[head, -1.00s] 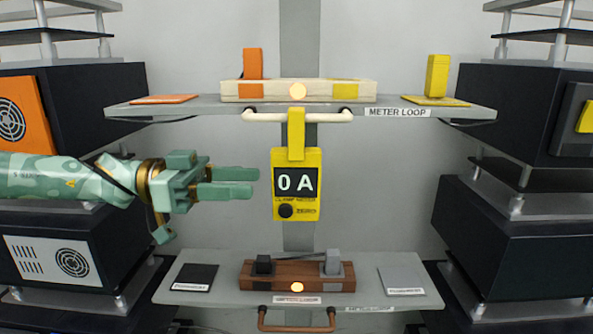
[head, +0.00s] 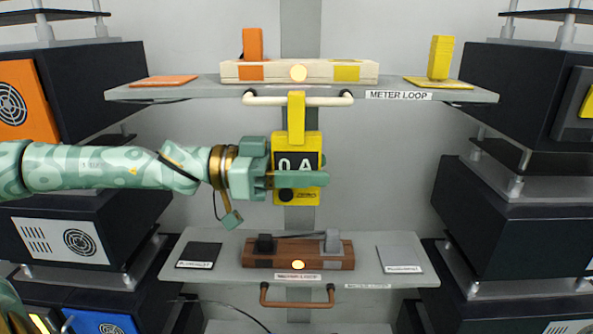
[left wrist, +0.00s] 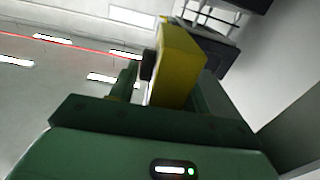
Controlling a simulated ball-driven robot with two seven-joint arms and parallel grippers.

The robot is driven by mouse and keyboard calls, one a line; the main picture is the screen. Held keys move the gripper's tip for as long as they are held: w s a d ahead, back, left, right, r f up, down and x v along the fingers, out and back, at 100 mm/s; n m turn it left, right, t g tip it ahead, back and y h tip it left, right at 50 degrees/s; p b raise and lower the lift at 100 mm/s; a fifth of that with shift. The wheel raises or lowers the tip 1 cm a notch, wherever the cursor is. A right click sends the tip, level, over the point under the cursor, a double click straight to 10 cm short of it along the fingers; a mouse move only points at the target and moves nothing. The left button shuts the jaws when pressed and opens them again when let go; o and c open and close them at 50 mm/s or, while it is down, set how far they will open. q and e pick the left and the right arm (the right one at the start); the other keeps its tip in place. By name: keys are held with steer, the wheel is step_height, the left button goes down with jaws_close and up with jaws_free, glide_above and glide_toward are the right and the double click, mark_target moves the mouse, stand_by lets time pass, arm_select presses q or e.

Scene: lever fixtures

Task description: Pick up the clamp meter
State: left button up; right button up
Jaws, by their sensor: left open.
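The yellow clamp meter (head: 311,145) hangs upright in the middle, its clamp at the cream bar (head: 265,98) under the upper shelf. Its dark display reads "0 A", with a round black knob below. In the left wrist view the meter's yellow body (left wrist: 176,68) stands between the green fingers. Whether the fingers touch it I cannot tell. My right gripper is not in view.
The lower shelf (head: 220,262) carries a brown block (head: 340,261) with dark and grey levers and a brown handle (head: 297,303) below. Dark cabinets (head: 520,225) stand on both sides.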

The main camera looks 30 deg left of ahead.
arm_select(q)
steer(key=shift+w+d, duration=0.1)
jaws_close()
steer(key=shift+r, duration=0.1)
